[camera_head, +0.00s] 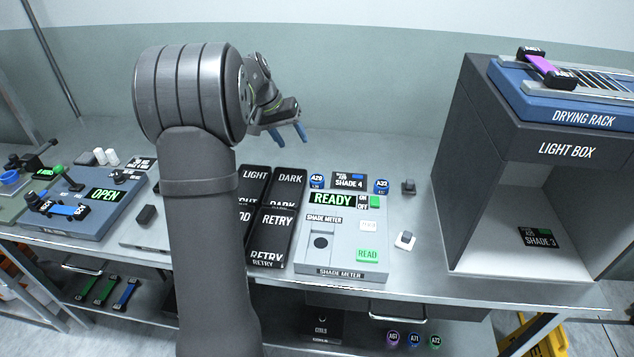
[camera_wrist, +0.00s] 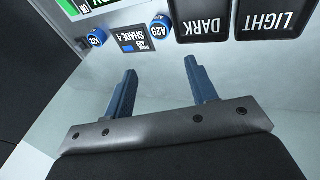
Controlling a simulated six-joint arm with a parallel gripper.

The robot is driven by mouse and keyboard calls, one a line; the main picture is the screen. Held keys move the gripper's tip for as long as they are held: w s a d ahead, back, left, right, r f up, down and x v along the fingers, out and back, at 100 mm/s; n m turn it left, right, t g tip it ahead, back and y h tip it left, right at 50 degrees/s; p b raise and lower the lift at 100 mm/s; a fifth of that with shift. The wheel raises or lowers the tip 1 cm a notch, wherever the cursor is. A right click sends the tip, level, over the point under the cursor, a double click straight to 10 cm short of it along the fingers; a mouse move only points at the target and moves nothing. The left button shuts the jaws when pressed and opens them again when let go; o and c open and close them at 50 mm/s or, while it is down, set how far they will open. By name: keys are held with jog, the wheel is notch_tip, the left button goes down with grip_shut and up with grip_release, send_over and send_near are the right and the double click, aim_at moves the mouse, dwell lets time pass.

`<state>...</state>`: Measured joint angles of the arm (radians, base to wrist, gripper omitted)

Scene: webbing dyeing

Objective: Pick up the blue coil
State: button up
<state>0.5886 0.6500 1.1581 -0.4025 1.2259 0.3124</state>
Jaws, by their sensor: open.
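Several small round blue-topped pieces could be the blue coil; I cannot tell which one is meant. One, labelled A29 (camera_head: 317,181), stands left of the SHADE 4 card (camera_head: 349,180); it also shows in the wrist view (camera_wrist: 160,27). Another, labelled like A32 (camera_head: 381,186), stands right of that card and shows in the wrist view (camera_wrist: 97,38). A blue-ringed piece (camera_head: 414,339) sits on the lower shelf between a purple and a green one. My gripper (camera_head: 288,136) is open and empty above the back of the table; its fingers show in the wrist view (camera_wrist: 160,72).
The SHADE METER (camera_head: 342,270) reads READY. Black LIGHT, DARK and RETRY bins (camera_head: 270,220) stand to its left. The light box (camera_head: 500,150), with the drying rack (camera_head: 570,105) on top, stands at right. The OPEN machine (camera_head: 75,200) is at left. The back of the table is clear.

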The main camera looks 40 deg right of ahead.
jog(key=m, duration=1.2)
send_over(316, 178)
jog(key=a, duration=0.3)
jog(key=f, duration=1)
jog(key=shift+w+d+f, duration=0.25)
jog(key=shift+x, duration=2.8)
jog(key=shift+w+a, duration=0.1)
jog(key=shift+w, duration=0.05)
jog(key=c, duration=0.7)
jog(key=shift+c, duration=0.2)
jog(key=shift+r, duration=0.1)
